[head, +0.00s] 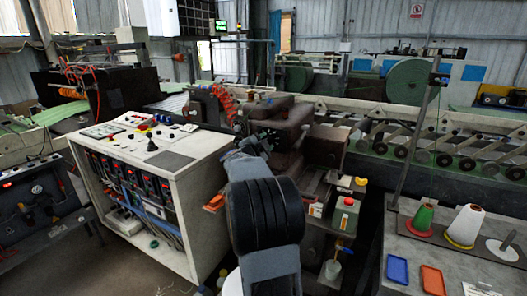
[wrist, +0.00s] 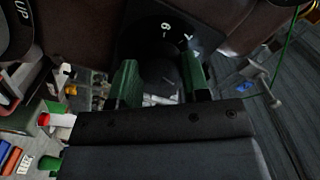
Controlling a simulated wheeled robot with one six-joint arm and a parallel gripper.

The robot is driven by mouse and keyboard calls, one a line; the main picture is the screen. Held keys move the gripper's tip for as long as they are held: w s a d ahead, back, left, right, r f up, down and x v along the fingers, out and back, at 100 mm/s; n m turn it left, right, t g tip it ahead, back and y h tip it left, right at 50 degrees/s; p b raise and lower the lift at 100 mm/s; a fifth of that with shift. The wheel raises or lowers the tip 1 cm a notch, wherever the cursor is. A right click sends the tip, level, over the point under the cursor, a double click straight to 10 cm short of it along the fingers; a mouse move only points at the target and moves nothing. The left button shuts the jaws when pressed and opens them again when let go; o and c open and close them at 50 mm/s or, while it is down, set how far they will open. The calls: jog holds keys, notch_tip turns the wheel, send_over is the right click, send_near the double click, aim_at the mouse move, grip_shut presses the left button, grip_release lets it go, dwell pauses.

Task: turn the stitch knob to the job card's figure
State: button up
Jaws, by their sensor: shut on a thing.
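My gripper (wrist: 161,80) shows in the wrist view with its two green fingers on either side of a round black knob (wrist: 158,66), shut on it. Behind the knob is a black dial plate (wrist: 135,38) with white figures. One reads like a 6, and another at its right is partly cut off by a finger. The knob's pointer is not clear. In the head view my gripper (head: 262,140) is at the dark brown sewing machine head (head: 287,118), and the arm hides the knob. I cannot make out a job card or its figure.
A white control cabinet (head: 185,165) with buttons stands left of my arm. A grey table (head: 420,240) at right holds thread cones (head: 464,226), a blue tray (head: 397,269) and an orange tray (head: 433,280).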

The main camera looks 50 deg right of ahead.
jog(key=shift+m+b, duration=1.05)
jog(key=shift+m, duration=0.55)
jog(key=shift+r, duration=0.1)
jog(key=o, duration=0.9)
jog(key=shift+d, duration=0.1)
jog(key=b+v, duration=0.1)
jog(key=v, duration=1.3)
jog(key=shift+d, duration=0.1)
